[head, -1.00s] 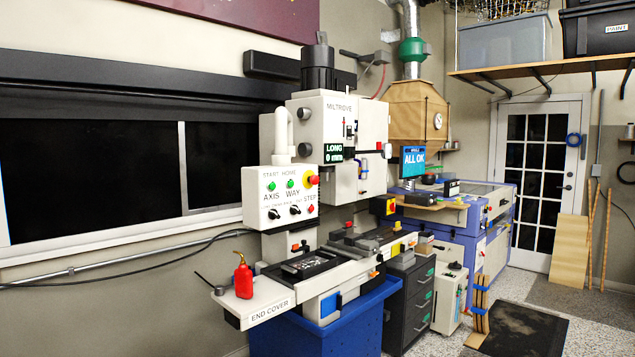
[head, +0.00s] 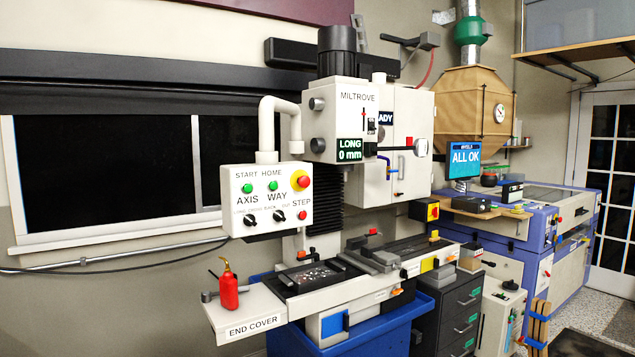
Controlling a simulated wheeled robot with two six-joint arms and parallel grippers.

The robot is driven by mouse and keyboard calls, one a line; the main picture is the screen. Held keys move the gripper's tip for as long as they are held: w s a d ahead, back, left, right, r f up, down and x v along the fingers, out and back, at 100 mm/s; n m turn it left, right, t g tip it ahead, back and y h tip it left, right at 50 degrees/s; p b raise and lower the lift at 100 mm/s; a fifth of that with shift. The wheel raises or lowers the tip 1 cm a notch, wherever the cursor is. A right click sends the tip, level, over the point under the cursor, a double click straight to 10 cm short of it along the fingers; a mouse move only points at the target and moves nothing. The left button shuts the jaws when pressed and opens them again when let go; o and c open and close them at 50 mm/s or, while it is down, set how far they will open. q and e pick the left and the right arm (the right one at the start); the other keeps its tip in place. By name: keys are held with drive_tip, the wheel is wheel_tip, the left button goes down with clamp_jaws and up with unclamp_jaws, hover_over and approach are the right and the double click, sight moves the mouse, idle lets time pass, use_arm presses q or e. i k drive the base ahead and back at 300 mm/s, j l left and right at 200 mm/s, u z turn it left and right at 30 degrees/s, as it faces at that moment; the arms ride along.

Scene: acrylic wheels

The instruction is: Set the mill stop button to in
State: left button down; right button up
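The mill (head: 355,92), a white machine labelled MILTROVE, stands in the middle of the head view. Its white control panel (head: 268,222) hangs left of the column on a bent pipe. The stop button (head: 303,181) is a red mushroom head on a yellow round base at the panel's upper right. I cannot tell from this distance whether it is in or out. A smaller red STEP button (head: 303,216) sits below it, and two green buttons labelled START and HOME are to its left. Neither of my grippers is in view.
A red oil can (head: 229,287) stands on the END COVER at the table's left end. A dark drawer cabinet (head: 455,312) and a blue and white machine (head: 530,250) are to the right. Free floor is hardly visible.

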sight(304, 181)
drive_tip(key=i+l+u, duration=0.15)
drive_tip(key=i+l, duration=0.2)
drive_tip(key=i+l+u, duration=0.15)
drive_tip(key=i+l, duration=0.2)
drive_tip(key=i+l+u, duration=0.15)
drive_tip(key=i+l, duration=0.15)
drive_tip(key=l, duration=0.25)
drive_tip(key=i+l+u, duration=0.15)
drive_tip(key=i+l, duration=0.15)
drive_tip(key=l, duration=0.2)
drive_tip(key=i+l+u, duration=0.1)
drive_tip(key=i+l, duration=0.2)
drive_tip(key=i, duration=0.05)
